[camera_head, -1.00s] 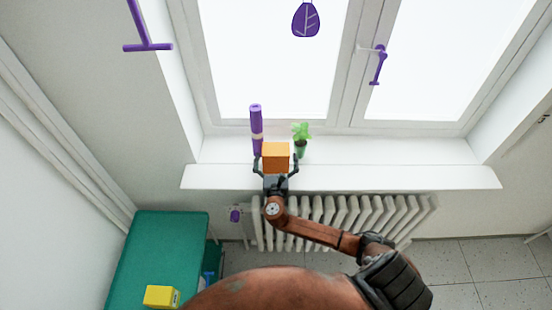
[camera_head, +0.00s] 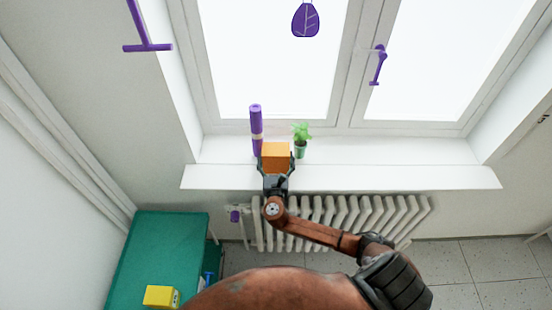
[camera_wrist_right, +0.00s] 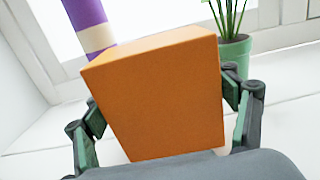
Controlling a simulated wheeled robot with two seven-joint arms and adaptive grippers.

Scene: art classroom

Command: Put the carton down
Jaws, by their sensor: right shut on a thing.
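The carton is an orange box (camera_head: 276,156) at the window sill (camera_head: 400,177), towards the left part of it. My right gripper (camera_head: 275,168) reaches it from the front and is shut on it, a finger on each side. In the right wrist view the carton (camera_wrist_right: 160,95) fills the middle between the dark green-and-black fingers (camera_wrist_right: 160,110), slightly tilted in the picture. Whether its underside touches the sill is hidden. My left gripper is not in view.
A purple roll (camera_head: 256,125) stands just behind the carton to the left, and a green potted plant (camera_head: 301,150) just behind to the right. The sill is clear further right. A radiator (camera_head: 350,212) is below. A yellow box (camera_head: 161,296) sits on a green cabinet (camera_head: 155,250).

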